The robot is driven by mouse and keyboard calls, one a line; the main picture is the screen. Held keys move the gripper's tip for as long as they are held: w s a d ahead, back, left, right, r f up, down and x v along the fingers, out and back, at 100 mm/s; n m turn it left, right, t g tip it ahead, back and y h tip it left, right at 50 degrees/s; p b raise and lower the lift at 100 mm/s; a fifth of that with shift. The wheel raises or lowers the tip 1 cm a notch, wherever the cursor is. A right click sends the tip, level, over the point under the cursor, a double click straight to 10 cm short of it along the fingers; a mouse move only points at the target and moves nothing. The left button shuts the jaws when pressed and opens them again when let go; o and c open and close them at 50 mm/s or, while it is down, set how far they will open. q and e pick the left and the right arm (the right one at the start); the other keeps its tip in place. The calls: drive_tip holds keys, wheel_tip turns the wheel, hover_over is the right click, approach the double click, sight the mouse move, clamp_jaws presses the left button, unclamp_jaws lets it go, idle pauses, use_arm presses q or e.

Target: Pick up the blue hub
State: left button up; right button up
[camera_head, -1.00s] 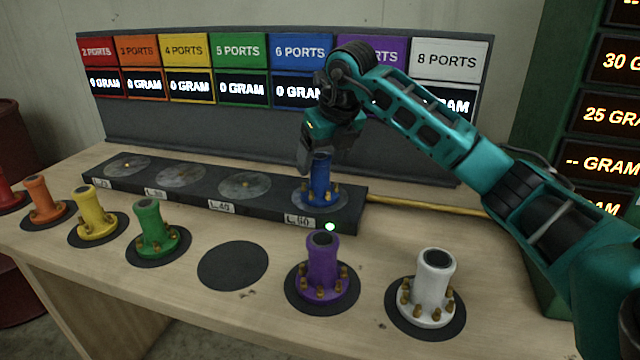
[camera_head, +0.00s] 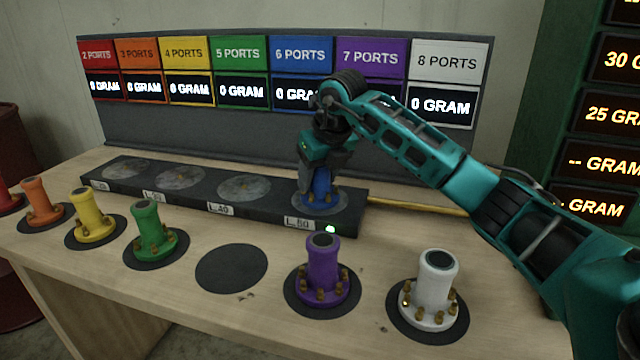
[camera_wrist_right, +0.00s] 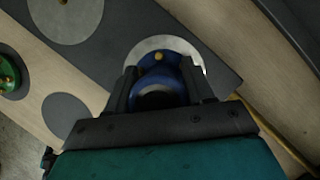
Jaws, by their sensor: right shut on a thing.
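The blue hub (camera_head: 320,199) stands upright on the rightmost round plate of the dark scale bar (camera_head: 262,205), at the slot marked L_60. My right gripper (camera_head: 320,176) comes down over it from above and is shut on its upper part. In the right wrist view the blue hub (camera_wrist_right: 160,82) sits between the two dark fingers of the right gripper (camera_wrist_right: 165,92), with the pale plate around its base. The gripper hides the hub's top in the head view. My left gripper is not in view.
Purple (camera_head: 323,273) and white (camera_head: 434,287) hubs stand on black mats in front; green (camera_head: 150,230), yellow and orange hubs stand at left. One black mat (camera_head: 231,267) is empty. A port sign panel (camera_head: 300,130) rises behind the bar. A yellow rod (camera_head: 425,206) lies right of it.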

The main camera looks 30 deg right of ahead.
clamp_jaws()
drive_tip(key=shift+r, duration=0.15)
